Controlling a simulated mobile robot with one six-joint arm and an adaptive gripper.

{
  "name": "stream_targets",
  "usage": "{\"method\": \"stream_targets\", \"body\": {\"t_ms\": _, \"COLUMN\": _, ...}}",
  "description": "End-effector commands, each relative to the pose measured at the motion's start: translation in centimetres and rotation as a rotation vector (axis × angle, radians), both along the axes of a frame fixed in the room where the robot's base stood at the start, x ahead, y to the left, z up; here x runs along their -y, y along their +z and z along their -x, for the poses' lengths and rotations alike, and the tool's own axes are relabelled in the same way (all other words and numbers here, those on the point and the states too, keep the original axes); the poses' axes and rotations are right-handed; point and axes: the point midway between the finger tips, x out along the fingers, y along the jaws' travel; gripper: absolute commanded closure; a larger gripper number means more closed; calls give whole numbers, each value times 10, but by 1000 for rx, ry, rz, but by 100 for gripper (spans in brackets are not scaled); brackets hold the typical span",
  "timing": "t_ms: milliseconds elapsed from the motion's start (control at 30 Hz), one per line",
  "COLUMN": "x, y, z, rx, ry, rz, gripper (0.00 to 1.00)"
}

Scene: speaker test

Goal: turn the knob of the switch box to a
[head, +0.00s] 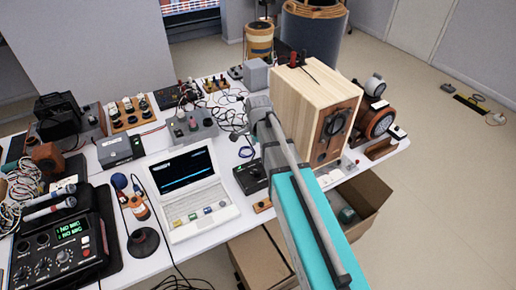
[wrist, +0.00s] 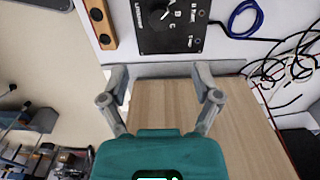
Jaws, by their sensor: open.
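The switch box (head: 250,177) is a small black box on the table, right of the laptop in the head view. In the wrist view the switch box (wrist: 185,38) is at the top, with its dark round knob (wrist: 160,14) cut by the frame edge. Letters such as B, C and D show beside the knob; the letter A is not readable. My gripper (wrist: 160,82) is open and empty, its fingers wide apart, with the wooden speaker behind them. It is apart from the knob. In the head view my arm hides part of the gripper.
The wooden speaker cabinet (head: 312,95) stands close to my arm. The open laptop (head: 190,190) lies left of the switch box. A small wooden block with dark buttons (wrist: 100,22) and a blue cable (wrist: 243,18) flank the box. Cardboard boxes stand below the table edge.

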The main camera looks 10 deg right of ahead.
Motion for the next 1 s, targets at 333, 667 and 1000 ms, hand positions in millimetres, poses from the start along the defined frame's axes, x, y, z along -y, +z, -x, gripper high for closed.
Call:
{"method": "stream_targets", "body": {"t_ms": 333, "x": 8, "y": 20, "z": 19, "rx": 0, "ry": 148, "rz": 0, "gripper": 19}}
{"method": "stream_targets", "body": {"t_ms": 667, "x": 20, "y": 33, "z": 42, "rx": 0, "ry": 356, "rz": 0, "gripper": 19}}
{"method": "stream_targets", "body": {"t_ms": 1000, "x": 30, "y": 47, "z": 66, "rx": -1, "ry": 572, "rz": 0, "gripper": 19}}
